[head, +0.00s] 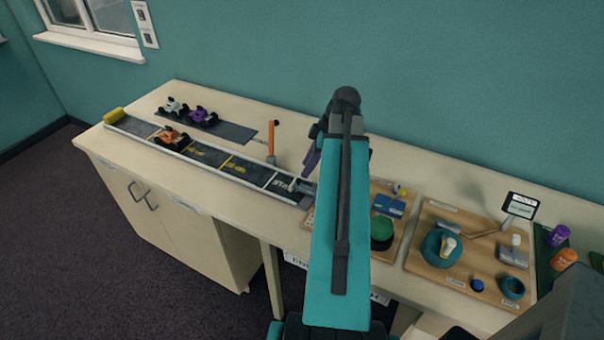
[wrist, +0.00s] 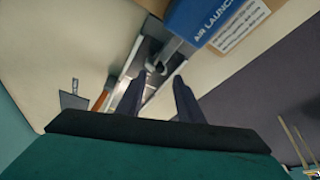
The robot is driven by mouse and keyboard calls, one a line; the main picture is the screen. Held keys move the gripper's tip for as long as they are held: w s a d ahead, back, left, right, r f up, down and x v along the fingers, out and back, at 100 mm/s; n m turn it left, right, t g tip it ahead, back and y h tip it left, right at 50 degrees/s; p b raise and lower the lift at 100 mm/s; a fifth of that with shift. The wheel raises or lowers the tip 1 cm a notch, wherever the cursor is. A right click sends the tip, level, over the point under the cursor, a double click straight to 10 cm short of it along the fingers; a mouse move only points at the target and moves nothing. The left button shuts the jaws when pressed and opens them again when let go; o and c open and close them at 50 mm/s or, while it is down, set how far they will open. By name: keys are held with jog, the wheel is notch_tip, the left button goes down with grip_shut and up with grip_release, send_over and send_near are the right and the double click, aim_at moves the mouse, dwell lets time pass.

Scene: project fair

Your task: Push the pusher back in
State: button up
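In the wrist view, a blue box labelled "AIR LAUNCHER" (wrist: 212,18) stands at the end of the track (wrist: 122,72). A grey bar, which looks like the pusher (wrist: 174,50), sticks out from the box over the track. My gripper (wrist: 158,77) is open, its two dark fingers apart, with nothing seen held between them. The fingertips are close to the grey bar; I cannot tell if they touch it. In the head view, my gripper (head: 311,160) is partly hidden by my arm, above the track's start end. My arm hides most of the launcher there.
An orange car (head: 172,138) is on the track. Two more cars (head: 203,114) stand on a dark strip behind it. An orange post (head: 271,137) rises beside the track near my gripper. Wooden boards with parts (head: 430,225) lie to the right.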

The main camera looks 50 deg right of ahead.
aim_at(299, 179)
jog(key=shift+p+x, duration=0.65)
jog(key=shift+x, duration=2)
grip_shut()
